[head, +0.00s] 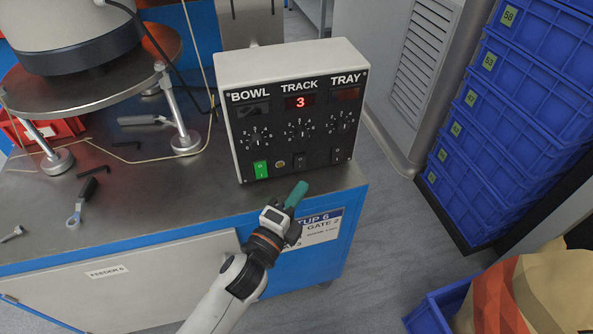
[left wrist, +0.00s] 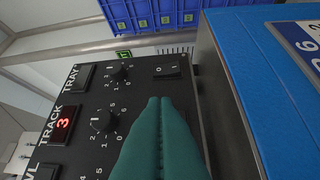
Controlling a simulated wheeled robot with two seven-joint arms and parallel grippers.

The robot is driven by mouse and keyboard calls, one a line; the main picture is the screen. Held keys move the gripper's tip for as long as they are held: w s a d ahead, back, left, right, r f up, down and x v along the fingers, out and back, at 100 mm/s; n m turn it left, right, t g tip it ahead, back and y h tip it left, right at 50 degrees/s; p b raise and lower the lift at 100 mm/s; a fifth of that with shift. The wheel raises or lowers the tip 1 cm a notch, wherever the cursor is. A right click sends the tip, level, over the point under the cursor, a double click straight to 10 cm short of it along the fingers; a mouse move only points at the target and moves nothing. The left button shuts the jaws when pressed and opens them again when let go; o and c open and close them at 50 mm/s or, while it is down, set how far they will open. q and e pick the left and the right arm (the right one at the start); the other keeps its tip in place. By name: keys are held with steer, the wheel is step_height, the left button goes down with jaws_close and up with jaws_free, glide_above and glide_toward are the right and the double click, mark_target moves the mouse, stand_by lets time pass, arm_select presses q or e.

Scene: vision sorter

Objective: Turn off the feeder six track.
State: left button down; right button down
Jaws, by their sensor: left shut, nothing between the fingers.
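The control box (head: 292,110) stands on the metal bench top, with columns marked BOWL, TRACK and TRAY. The TRACK display (head: 300,102) shows a red 3, also seen in the left wrist view (left wrist: 63,124). Below it are the track dial (head: 300,129) and a dark track rocker switch (head: 299,160). The bowl switch (head: 261,169) is lit green; the tray switch (head: 337,154) is dark. My left gripper (head: 298,190) is shut and empty, its teal fingers just in front of the box's lower edge. In the left wrist view its fingers (left wrist: 160,105) hide the track switch; contact cannot be told.
A bowl feeder (head: 75,30) on metal legs stands at the left of the bench (head: 130,205). Loose tools, including a black-handled one (head: 86,190), lie there. Blue crates (head: 500,120) are stacked at the right. A cabinet label (head: 107,271) reads FEEDER 6.

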mark_target(306, 158)
arm_select(q)
steer(key=w, duration=0.4)
steer(key=shift+r, duration=0.25)
steer(key=shift+w+a, duration=0.2)
steer(key=shift+w, duration=0.45)
steer(key=shift+r, duration=0.1)
